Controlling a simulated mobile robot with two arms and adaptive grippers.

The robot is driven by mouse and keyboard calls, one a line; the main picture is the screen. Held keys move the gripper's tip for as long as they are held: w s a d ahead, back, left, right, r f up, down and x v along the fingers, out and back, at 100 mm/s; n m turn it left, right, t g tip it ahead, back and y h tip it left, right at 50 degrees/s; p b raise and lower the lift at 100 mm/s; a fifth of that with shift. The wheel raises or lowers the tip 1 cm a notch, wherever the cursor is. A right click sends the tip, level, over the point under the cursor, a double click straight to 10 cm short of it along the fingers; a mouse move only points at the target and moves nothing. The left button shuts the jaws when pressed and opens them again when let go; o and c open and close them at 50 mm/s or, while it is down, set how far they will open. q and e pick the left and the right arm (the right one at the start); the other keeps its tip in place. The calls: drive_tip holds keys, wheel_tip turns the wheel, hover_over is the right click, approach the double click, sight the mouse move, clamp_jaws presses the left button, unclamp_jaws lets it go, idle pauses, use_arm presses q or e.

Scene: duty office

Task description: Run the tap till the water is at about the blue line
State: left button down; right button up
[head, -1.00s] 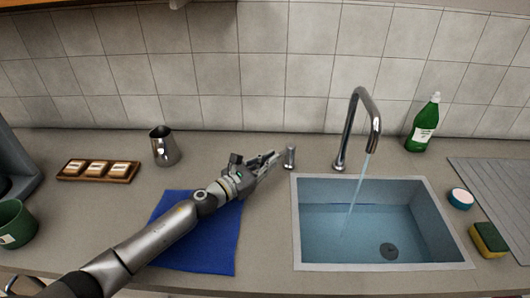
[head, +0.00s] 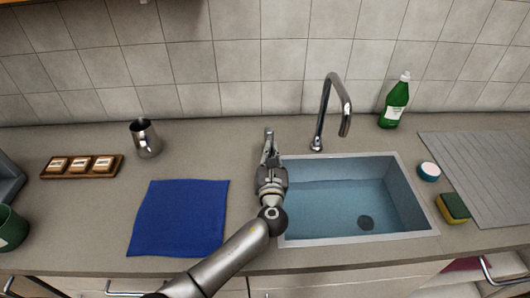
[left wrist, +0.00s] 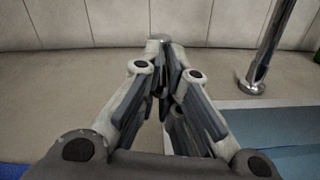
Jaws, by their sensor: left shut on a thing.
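The tap (head: 337,105) arches over the sink (head: 408,236), and no stream falls from its spout. Water (head: 335,210) stands in the basin, with the dark round drain (head: 366,222) visible through it. A blue line (head: 325,182) runs along the back wall; the water surface looks close to it, but I cannot tell exactly. My left gripper (head: 268,152) is shut on the short metal tap lever (head: 268,132) at the sink's back left corner. In the left wrist view the fingers (left wrist: 170,80) hide most of the lever, and only its top (left wrist: 158,38) shows.
A blue cloth (head: 178,218) lies left of the sink. A metal jug (head: 146,140) and wooden tray (head: 112,174) stand farther left. A green bottle (head: 394,105), round tub (head: 428,172), sponge (head: 452,208) and grey drainer (head: 475,175) are on the right.

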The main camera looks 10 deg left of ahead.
use_arm(q)
drive_tip(key=shift+d+y, duration=0.2)
drive_tip(key=shift+y, duration=0.1)
drive_tip(key=c, duration=1.5)
unclamp_jaws()
drive_tip(key=shift+r, duration=0.1)
drive_tip(key=shift+w, duration=0.1)
drive_tip(key=shift+d, duration=0.1)
drive_tip(key=v, duration=1.2)
